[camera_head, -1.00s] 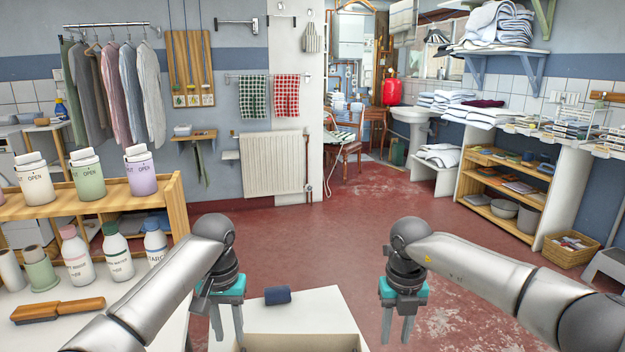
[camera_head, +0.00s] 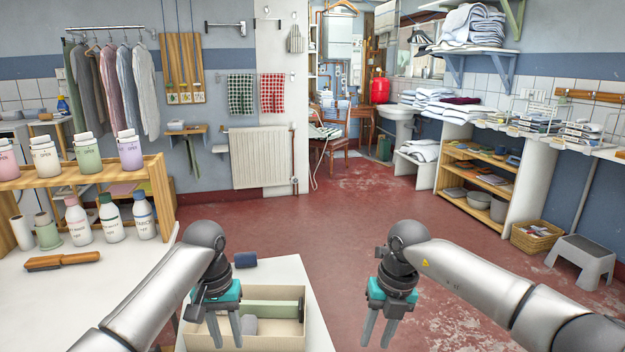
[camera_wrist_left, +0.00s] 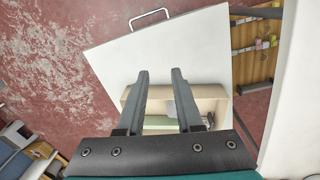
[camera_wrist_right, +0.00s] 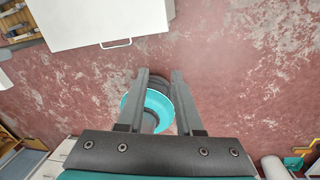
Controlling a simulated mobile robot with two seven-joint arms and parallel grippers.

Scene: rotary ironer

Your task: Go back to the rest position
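My left gripper (camera_head: 227,333) hangs pointing down over the near left part of a white cabinet top, by an open beige box. Its two fingers (camera_wrist_left: 160,90) are apart with nothing between them, and the box shows below them in the left wrist view. My right gripper (camera_head: 379,330) hangs pointing down over the red floor, to the right of the cabinet. Its fingers (camera_wrist_right: 158,90) are apart and empty in the right wrist view. A round teal and dark part shows below them there.
The beige box (camera_head: 303,318) holds a green bar (camera_head: 275,309) and a grey piece. A dark blue roll (camera_head: 246,260) lies behind it on the white cabinet (camera_head: 290,268). A wooden brush (camera_head: 62,261) lies on the left table. The red floor (camera_head: 330,225) ahead is clear.

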